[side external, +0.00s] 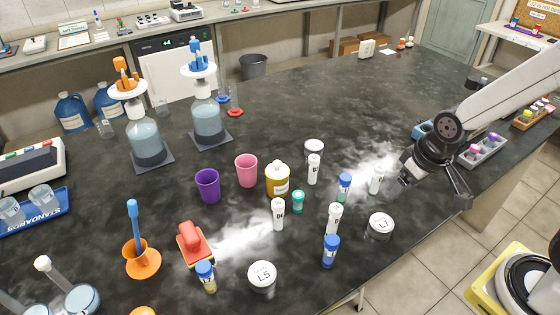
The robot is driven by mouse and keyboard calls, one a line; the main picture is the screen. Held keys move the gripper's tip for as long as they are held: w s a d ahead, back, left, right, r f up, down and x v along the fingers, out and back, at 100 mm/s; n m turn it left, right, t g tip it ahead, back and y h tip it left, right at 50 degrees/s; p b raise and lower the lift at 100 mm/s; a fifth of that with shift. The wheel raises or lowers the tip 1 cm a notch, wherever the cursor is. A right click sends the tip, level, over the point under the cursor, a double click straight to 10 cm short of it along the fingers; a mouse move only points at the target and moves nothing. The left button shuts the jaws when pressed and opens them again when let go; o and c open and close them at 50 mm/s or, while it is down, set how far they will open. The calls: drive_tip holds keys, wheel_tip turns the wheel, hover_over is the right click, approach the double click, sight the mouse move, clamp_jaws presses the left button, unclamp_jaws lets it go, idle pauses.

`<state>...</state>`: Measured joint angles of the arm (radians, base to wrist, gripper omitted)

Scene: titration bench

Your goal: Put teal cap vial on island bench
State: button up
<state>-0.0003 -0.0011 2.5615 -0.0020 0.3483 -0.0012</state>
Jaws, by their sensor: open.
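The teal cap vial (298,202) stands upright on the dark island bench (330,110), near the middle of the cluster. It is small, and its teal cap is what shows most clearly. A white vial (278,214) stands just left of it and a yellow jar (277,180) stands behind it to the left. My gripper (437,190) is open and empty at the right side of the bench, well apart from the teal cap vial. Its fingers point downward.
Blue-capped vials (331,250), white vials (334,218) and round tins (380,226) crowd around the teal cap vial. Purple (208,186) and pink (246,170) cups stand to the left. Racks (483,150) sit near the right edge. The bench's back right is mostly clear.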

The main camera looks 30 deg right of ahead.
drive_tip(key=n+g, duration=0.2)
drive_tip(key=n, duration=1.6)
hover_over(298, 195)
drive_tip(key=d, duration=0.1)
drive_tip(key=f, duration=0.5)
drive_tip(key=shift+s+d+f, duration=0.1)
drive_tip(key=shift+s+f, duration=0.25)
drive_tip(key=shift+w+a+f+n+g, duration=0.3)
drive_tip(key=shift+a+n, duration=0.2)
drive_tip(key=shift+a, duration=0.05)
drive_tip(key=shift+f, duration=1.35)
drive_tip(key=shift+f, duration=0.1)
drive_tip(key=shift+w+f, duration=0.15)
drive_tip(key=shift+f, duration=2.3)
